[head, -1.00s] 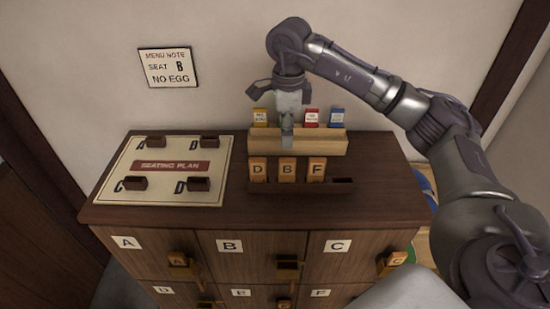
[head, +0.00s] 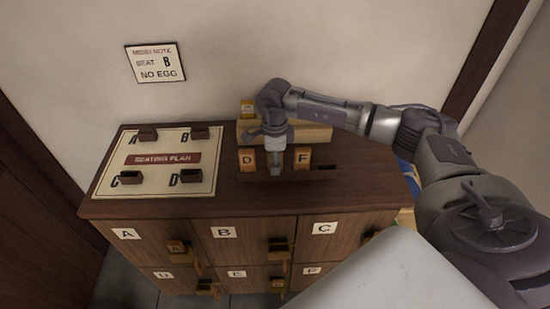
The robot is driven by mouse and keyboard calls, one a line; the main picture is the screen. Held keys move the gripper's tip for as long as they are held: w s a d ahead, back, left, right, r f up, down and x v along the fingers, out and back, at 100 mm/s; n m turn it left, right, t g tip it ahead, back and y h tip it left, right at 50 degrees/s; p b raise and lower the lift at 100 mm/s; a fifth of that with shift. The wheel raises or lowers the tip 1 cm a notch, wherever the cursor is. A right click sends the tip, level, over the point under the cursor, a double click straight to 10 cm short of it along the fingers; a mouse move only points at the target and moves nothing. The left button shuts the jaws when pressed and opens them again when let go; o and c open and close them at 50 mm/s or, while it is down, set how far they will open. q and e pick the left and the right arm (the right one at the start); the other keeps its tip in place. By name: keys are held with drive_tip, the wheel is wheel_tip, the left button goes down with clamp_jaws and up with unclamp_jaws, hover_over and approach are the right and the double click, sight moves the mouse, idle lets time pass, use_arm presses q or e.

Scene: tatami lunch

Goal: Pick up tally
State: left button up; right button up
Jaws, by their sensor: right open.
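Wooden tallies stand in a dark slotted rack (head: 290,178) on top of the cabinet. Tally D (head: 247,159) is at the left and tally F (head: 303,156) at the right. My right gripper (head: 275,168) points down between them, over the place where tally B stood in view before. It hides that tally. The gripper is open; whether its fingers are around the tally or touching it cannot be told. The rack's right-hand slot (head: 325,167) looks empty. My left gripper is not in view.
A light wooden block (head: 312,134) with a yellow card (head: 247,108) stands behind the rack. The seating plan board (head: 160,184) with small dark holders lies at left. The cabinet (head: 232,255) has lettered doors. A menu note (head: 156,62) on the wall reads seat B, no egg.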

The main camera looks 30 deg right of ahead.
drive_tip(key=shift+f, duration=0.1)
clamp_jaws()
idle(0.3)
